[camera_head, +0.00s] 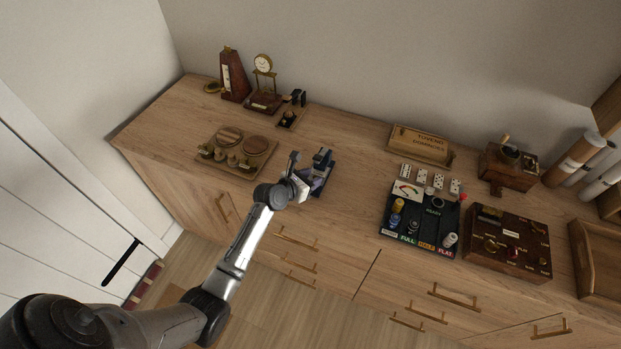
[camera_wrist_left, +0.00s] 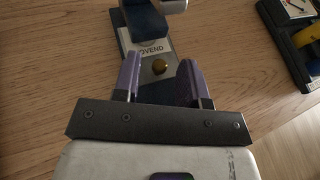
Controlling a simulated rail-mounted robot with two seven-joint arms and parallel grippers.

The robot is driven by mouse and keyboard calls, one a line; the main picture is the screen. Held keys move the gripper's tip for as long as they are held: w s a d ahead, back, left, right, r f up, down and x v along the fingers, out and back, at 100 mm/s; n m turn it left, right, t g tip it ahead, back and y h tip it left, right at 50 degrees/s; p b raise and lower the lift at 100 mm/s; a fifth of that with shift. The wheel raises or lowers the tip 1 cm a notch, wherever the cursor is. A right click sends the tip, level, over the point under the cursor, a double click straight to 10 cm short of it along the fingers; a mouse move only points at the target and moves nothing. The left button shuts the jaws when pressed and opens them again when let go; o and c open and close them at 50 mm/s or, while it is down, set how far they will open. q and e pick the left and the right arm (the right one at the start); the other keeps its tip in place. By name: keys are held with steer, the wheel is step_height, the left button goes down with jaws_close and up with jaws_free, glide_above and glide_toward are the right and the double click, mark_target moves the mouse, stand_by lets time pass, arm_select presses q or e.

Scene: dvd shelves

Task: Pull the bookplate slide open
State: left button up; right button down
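A small dark blue device (camera_head: 322,165) stands near the front edge of the wooden cabinet top. I cannot tell for sure that this is the bookplate slide. My left gripper (camera_head: 301,172) is at the device's near left side. My right gripper is not in view.
A wooden tray with round pieces (camera_head: 237,150) lies to the left. A dark board with coloured items (camera_head: 421,225) lies to the right, beside a wooden box with knobs (camera_head: 508,242). A clock (camera_head: 263,80) stands at the back. The cabinet top between device and board is clear.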

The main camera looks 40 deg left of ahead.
arm_select(q)
steer(key=shift+c, duration=0.5)
jaws_close()
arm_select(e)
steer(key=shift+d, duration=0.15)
